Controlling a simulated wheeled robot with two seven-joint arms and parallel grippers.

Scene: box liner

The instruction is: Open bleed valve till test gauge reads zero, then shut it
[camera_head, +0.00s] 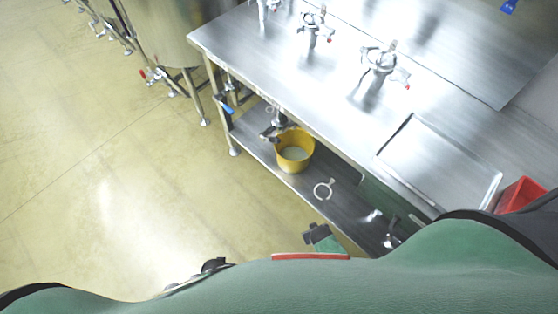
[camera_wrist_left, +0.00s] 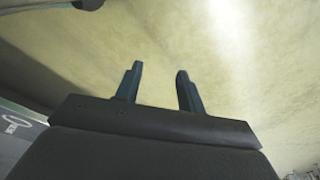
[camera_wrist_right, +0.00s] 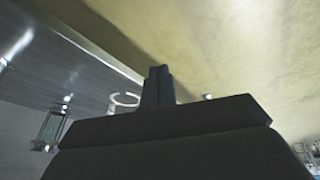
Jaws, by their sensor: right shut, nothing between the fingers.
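My left gripper (camera_wrist_left: 158,85) is open and empty in the left wrist view, with bare floor beyond its fingers. My right gripper (camera_wrist_right: 158,72) is shut and empty in the right wrist view, close to a pale ring (camera_wrist_right: 125,99). In the head view, a blue-handled valve (camera_head: 227,107) is by the bench's front legs. A metal fitting (camera_head: 274,126) hangs over a yellow bucket (camera_head: 295,160) holding pale liquid. Several valve fittings with red parts stand on the bench, one of them at the right (camera_head: 380,62). I cannot tell which is the bleed valve, and no gauge face is readable.
A red bin (camera_head: 521,194) is at the right. A large steel tank (camera_head: 165,35) stands behind left. The floor at left is clear.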

